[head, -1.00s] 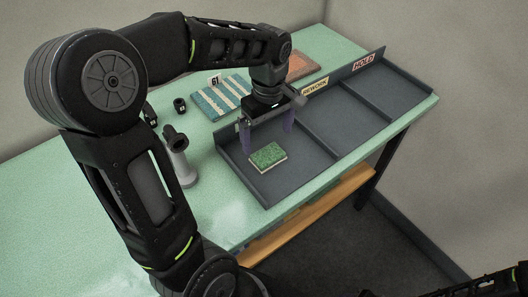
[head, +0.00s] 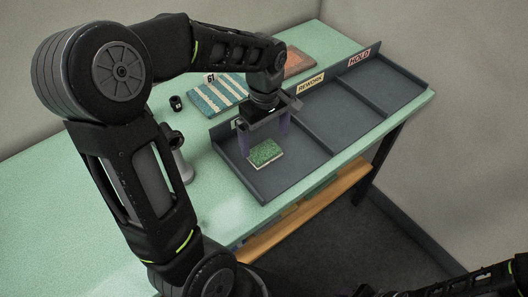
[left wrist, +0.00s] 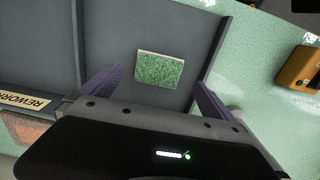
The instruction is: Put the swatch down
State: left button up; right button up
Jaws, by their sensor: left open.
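The green swatch (head: 265,152) lies flat on the floor of the nearest-left bay of the dark tray (head: 262,190). In the left wrist view the swatch (left wrist: 159,71) sits beyond and between the two fingers, touching neither. My left gripper (head: 264,136) is open and empty, over the same bay just behind the swatch; its purple fingers also show in the left wrist view (left wrist: 155,90). My right gripper is out of view; only part of my right arm shows at the lower right.
The tray's other bays carry REWORK (head: 311,84) and HOLD (head: 359,57) labels and look empty. A striped swatch (head: 217,97) and an orange-brown piece (head: 297,62) lie behind the tray. A small black cup (head: 176,103) and a grey post (head: 183,168) stand left of it.

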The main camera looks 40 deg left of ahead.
aim_at(266, 152)
pick_arm(q)
jog(key=shift+f, duration=0.1)
notch_tip(266, 152, down, 5)
jog(key=shift+w+f+p, duration=0.1)
jog(key=shift+p, duration=0.65)
jog(key=shift+c, duration=0.4)
jog(key=c, duration=1.3)
jog(key=shift+r+b, duration=0.75)
jog(key=shift+r, duration=4.4)
